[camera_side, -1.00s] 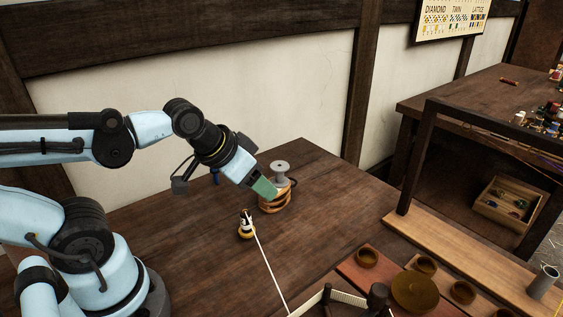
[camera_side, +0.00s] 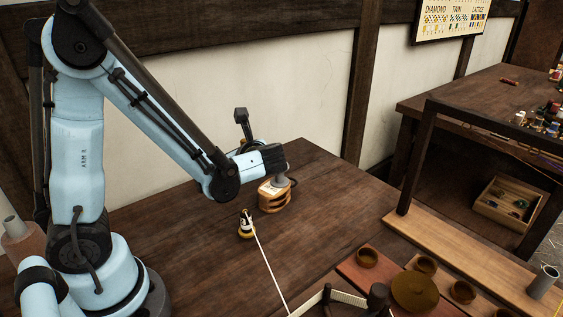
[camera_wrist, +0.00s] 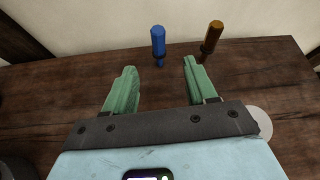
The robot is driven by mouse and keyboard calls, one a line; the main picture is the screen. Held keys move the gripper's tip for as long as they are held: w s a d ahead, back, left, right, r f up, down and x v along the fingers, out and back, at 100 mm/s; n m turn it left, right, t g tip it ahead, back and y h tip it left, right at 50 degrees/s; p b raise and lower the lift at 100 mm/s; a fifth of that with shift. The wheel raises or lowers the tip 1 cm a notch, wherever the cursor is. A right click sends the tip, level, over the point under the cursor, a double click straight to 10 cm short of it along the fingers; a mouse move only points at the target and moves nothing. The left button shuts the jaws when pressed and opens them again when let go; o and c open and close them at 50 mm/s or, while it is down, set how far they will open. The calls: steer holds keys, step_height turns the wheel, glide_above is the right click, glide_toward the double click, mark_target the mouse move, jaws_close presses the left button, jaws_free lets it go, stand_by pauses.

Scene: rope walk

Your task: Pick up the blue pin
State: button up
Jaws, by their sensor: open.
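The blue pin (camera_wrist: 158,42) stands upright near the far edge of the table in the wrist view, in front of the pale wall. My gripper (camera_wrist: 160,69) has its two green fingers spread wide, with nothing between them. The blue pin shows beyond the fingertips, roughly in line with the gap and apart from both fingers. In the side view my arm hides the place of the blue pin, and the green fingers do not show.
A brown-orange pin (camera_wrist: 211,38) stands just right of the blue one. A wooden block (camera_side: 273,198) with a grey spool sits close by my wrist. Small bowls (camera_side: 366,257) stand at the right front.

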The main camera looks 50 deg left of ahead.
steer(key=shift+m+y, duration=0.4)
steer(key=shift+m, duration=0.1)
steer(key=shift+r+x, duration=0.2)
steer(key=shift+x, duration=2.9)
steer(key=shift+r+x, duration=0.2)
steer(key=shift+x, duration=2.85)
steer(key=shift+a, duration=0.2)
steer(key=c, duration=1)
steer(key=shift+c, duration=0.2)
steer(key=shift+r, duration=0.15)
